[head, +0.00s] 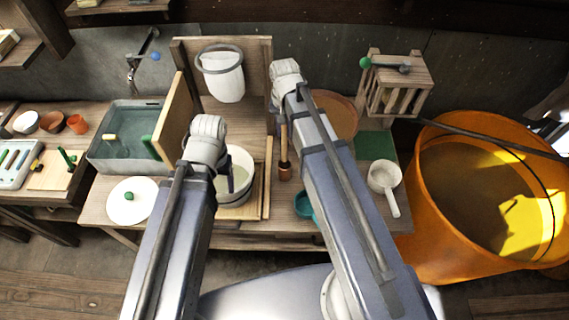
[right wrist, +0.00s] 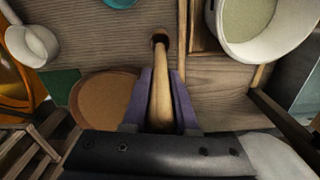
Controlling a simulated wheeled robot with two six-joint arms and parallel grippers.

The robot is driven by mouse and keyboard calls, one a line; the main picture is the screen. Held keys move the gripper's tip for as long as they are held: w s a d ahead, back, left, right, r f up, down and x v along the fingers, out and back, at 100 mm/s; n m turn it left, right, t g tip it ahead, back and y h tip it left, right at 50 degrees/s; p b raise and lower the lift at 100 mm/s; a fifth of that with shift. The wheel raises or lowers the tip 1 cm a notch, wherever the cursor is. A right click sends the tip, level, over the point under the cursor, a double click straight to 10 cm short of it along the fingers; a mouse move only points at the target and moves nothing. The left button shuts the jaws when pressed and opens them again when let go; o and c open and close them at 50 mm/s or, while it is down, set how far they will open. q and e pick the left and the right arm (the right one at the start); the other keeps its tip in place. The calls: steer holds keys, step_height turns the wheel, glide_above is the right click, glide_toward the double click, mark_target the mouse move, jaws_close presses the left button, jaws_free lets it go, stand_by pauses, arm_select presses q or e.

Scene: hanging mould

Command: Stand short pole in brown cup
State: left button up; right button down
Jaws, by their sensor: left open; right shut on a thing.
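The short pole (right wrist: 163,92) is a light wooden rod, held lengthwise between the purple fingers of my right gripper (right wrist: 161,100). In the head view the pole (head: 283,142) hangs about upright, with my right arm beside it. Its lower end is at the mouth of the small brown cup (head: 285,173), which also shows in the right wrist view (right wrist: 160,37). The end appears inside the rim; how deep, I cannot tell. My left gripper (head: 230,182) is open by the white bucket, largely hidden by its own wrist, away from the cup.
The white bucket (head: 243,163) stands left of the cup. A teal bowl (head: 303,205) is close in front, right of it. A brown round dish (head: 337,112) lies behind. A white ladle (head: 384,178) and an orange tub (head: 437,235) are at the right.

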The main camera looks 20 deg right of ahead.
mark_target(284, 149)
steer(key=shift+s+f+b, duration=0.1)
steer(key=shift+f+b, duration=0.25)
steer(key=shift+f, duration=0.15)
step_height(284, 149, down, 5)
steer(key=b, duration=0.4)
steer(key=shift+b, duration=0.4)
steer(key=shift+f+b, duration=1.95)
steer(key=shift+b, duration=0.1)
steer(key=shift+f, duration=0.25)
steer(key=c, duration=0.7)
jaws_free()
steer(key=shift+r, duration=0.1)
